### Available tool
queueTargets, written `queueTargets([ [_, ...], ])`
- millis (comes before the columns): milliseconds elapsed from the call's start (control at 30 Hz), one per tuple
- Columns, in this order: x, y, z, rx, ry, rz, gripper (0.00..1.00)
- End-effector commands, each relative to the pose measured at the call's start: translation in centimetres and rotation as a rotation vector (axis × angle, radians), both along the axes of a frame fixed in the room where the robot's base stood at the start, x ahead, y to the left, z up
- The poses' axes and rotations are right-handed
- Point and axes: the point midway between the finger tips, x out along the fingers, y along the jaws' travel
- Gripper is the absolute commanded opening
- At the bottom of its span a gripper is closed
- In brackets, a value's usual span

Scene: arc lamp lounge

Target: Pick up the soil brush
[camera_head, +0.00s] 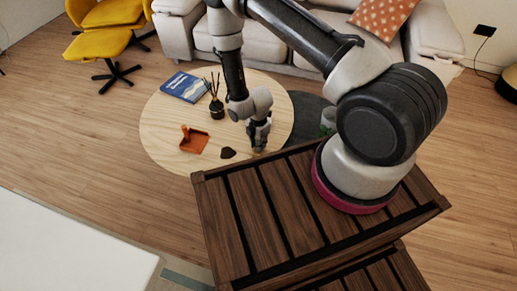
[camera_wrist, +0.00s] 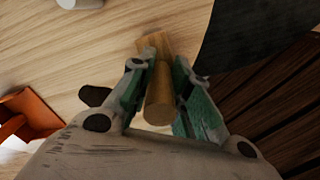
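The soil brush shows in the wrist view as a light wooden handle (camera_wrist: 160,95) with a wider crosspiece at its far end. It lies between the two fingers of my gripper (camera_wrist: 162,72), with the green finger pads close on both sides. I cannot tell whether the pads press on it. In the head view my gripper (camera_head: 258,142) points down at the right part of the round wooden table (camera_head: 165,130). The brush is mostly hidden there behind the fingers.
An orange tray (camera_head: 193,140), a dark flat piece (camera_head: 228,153), a reed diffuser (camera_head: 216,108) and a blue book (camera_head: 185,87) are on the table. A slatted dark wood surface (camera_head: 270,220) is in front. A sofa (camera_head: 270,50) and yellow chair (camera_head: 98,43) stand behind.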

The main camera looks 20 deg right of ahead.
Motion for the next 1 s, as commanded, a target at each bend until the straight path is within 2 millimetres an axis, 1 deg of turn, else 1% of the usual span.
queueTargets([
  [33, 0.0, 0.0, 0.0, 0.0, 0.0, 0.0, 0.02],
  [67, 0.0, 0.0, 0.0, 0.0, 0.0, 0.0, 0.0],
  [333, 0.0, 0.0, 0.1, 0.0, 0.0, 0.0, 0.0],
  [467, 0.0, 0.0, 0.7, 0.0, -0.001, 0.0, 0.0],
  [567, 0.1, 0.0, 1.9, 0.001, -0.003, 0.0, 0.0],
  [833, 0.1, 0.0, 7.5, 0.001, -0.002, 0.0, 0.0],
  [933, 0.0, 0.4, 8.9, 0.001, -0.002, 0.009, 0.0],
  [1000, -0.7, 1.4, 9.2, -0.003, 0.008, 0.04, 0.0],
])
